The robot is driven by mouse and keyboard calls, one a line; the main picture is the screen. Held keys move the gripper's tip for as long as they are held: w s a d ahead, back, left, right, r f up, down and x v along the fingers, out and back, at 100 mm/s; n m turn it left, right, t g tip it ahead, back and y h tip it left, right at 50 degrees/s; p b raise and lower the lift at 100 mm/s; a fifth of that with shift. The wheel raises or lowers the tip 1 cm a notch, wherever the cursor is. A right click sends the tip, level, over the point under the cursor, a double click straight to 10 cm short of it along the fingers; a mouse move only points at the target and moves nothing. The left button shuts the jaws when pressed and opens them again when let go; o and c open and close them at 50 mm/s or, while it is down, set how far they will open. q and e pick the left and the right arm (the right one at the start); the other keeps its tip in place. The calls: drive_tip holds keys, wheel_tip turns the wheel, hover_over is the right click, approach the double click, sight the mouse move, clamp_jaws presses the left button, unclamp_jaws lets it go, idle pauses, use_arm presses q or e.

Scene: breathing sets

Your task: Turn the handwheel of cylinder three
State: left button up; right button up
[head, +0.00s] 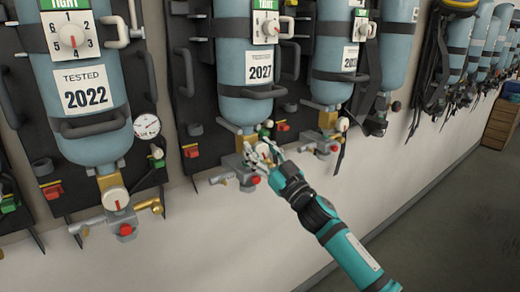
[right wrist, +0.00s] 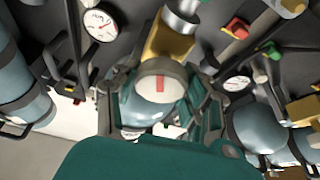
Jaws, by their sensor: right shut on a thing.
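A blue cylinder (head: 245,62) with a "TESTED 2027" label hangs on a dark backplate in the middle of the head view. My right gripper (head: 258,154) reaches its valve from the lower right and covers much of it. In the right wrist view a pale round handwheel (right wrist: 160,88) with a red mark sits between the fingers of my right gripper (right wrist: 158,100). The gripper is shut on this handwheel. A brass valve body (right wrist: 168,42) is right behind it. I cannot read a cylinder number. My left gripper is not in view.
A "2022" cylinder (head: 85,95) with its own handwheel (head: 115,199) hangs at the left. Another cylinder (head: 335,60) hangs close on the right, and more sets run along the wall. A wooden crate (head: 502,124) stands at the far right. The floor (head: 440,220) is clear.

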drive_tip(key=n+g+y, duration=0.1)
drive_tip(key=n, duration=0.2)
drive_tip(key=n+g+y+p, duration=0.1)
drive_tip(key=n, duration=0.2)
drive_tip(key=shift+g, duration=0.3)
drive_tip(key=shift+n+g+y+p, duration=0.45)
drive_tip(key=shift+n+g, duration=0.45)
drive_tip(key=shift+n, duration=1.3)
drive_tip(key=shift+a+f, duration=0.1)
drive_tip(key=o, duration=1.2)
drive_tip(key=shift+s, duration=0.1)
drive_tip(key=v, duration=1.2)
idle(2.3)
